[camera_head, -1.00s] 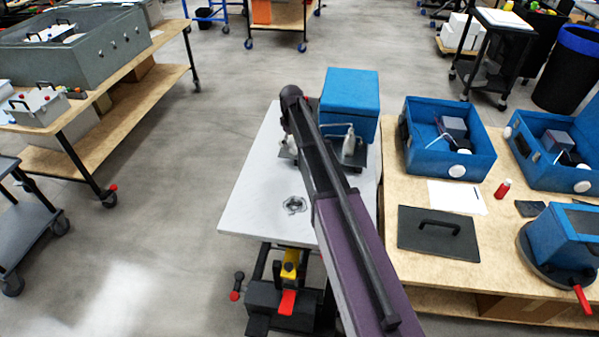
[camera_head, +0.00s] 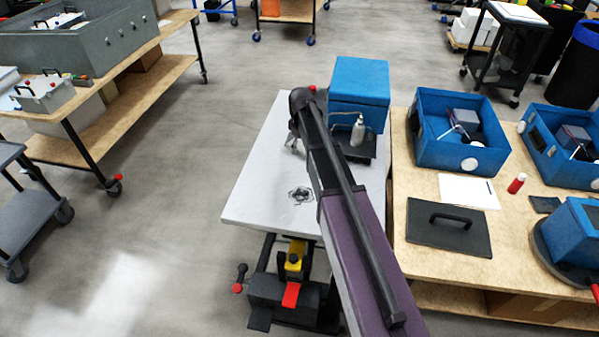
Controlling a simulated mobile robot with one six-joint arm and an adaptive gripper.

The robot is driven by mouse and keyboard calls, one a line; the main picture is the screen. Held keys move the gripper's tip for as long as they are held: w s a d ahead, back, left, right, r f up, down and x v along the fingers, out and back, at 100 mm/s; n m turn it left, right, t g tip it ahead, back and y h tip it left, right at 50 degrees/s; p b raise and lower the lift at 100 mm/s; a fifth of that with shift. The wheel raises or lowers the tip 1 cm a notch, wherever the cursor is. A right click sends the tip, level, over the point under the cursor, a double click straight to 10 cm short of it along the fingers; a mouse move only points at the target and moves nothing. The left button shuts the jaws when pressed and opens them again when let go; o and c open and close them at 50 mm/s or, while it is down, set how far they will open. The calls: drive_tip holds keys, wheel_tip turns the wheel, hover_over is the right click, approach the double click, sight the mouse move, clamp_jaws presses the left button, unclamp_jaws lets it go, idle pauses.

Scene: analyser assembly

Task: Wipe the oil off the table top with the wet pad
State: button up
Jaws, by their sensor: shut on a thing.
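A dark, ring-like smear of oil (camera_head: 300,195) lies on the near part of the light grey table top (camera_head: 256,200). My gripper (camera_head: 291,143) is small in the picture, left of my arm and beyond the oil, low over or close above the table. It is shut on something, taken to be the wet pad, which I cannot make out. My arm hides part of the table's middle and right side.
A blue box (camera_head: 358,80) stands at the table's far end. A white bottle (camera_head: 357,130) stands on a dark tray (camera_head: 366,150) right of my arm. The workbench (camera_head: 418,187) to the right holds blue housings and a black handled plate (camera_head: 447,228).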

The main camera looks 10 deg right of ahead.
drive_tip(key=s+a+f+n+b, duration=0.1)
drive_tip(key=s+f+b, duration=0.2)
drive_tip(key=s+f, duration=0.2)
drive_tip(key=shift+b, duration=0.4)
drive_tip(key=shift+a, duration=0.1)
